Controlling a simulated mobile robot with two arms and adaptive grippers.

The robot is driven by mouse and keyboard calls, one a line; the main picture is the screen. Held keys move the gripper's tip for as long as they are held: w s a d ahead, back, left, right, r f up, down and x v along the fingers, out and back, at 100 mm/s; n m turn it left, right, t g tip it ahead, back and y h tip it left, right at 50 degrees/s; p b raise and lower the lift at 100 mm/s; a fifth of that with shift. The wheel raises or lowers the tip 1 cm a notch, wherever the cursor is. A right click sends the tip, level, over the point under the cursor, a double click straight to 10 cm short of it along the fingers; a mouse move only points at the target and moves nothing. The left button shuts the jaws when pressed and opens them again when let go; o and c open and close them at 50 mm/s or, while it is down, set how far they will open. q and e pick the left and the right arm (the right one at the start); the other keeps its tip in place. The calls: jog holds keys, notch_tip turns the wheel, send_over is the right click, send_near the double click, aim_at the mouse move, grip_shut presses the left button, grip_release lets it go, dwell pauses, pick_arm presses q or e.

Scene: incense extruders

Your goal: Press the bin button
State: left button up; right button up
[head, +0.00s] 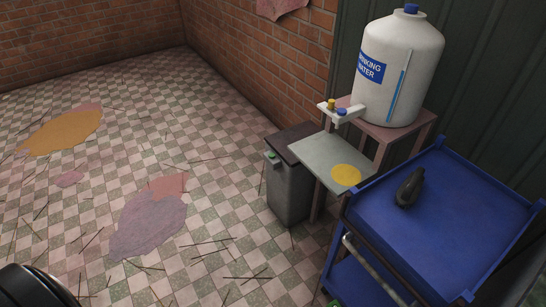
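A grey bin (288,190) with a dark lid stands on the floor right of the picture's centre, partly beneath a small shelf. A small green button (271,154) sits on a grey bracket at the upper left of the bin. The lid looks closed, and its right part is hidden by the shelf. Neither of my grippers is in view.
A pale shelf (316,158) with a yellow disc juts over the bin. A water tank (400,95) stands on a pinkish stand. A blue cart (450,220) holding a dark object (410,187) is at right. Checkered floor left is open, with stains and scattered sticks.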

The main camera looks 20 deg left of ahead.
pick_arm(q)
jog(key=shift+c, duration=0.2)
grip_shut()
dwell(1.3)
